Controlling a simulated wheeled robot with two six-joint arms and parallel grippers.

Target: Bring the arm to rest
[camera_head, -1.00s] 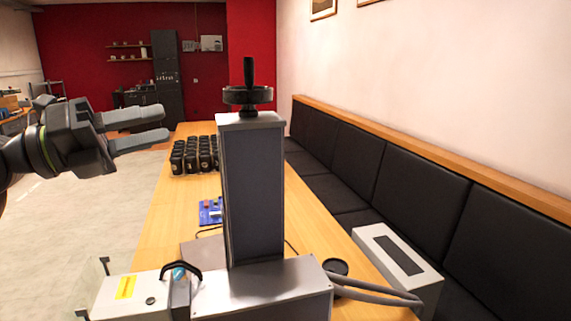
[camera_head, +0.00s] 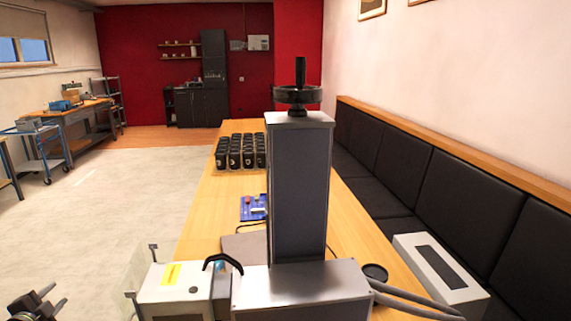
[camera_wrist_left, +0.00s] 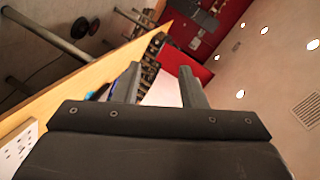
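My left gripper (camera_head: 42,303) is at the bottom left corner of the head view, low over the pale floor and left of the table. Most of its arm is cut off by the frame edge. In the left wrist view, the gripper's two fingers (camera_wrist_left: 161,84) stand apart with nothing held between them. The laser marker (camera_head: 298,190), a grey column with a black handwheel on top, stands on the wooden table (camera_head: 205,205), clear of the gripper. My right gripper is not in view.
Several black cups (camera_head: 241,152) stand in rows on the table, behind a blue tray (camera_head: 253,207). A white box (camera_head: 440,270) is at right by the black bench (camera_head: 445,190). A blue cart (camera_head: 40,150) and workbench (camera_head: 80,112) stand far left. The floor (camera_head: 120,200) between is clear.

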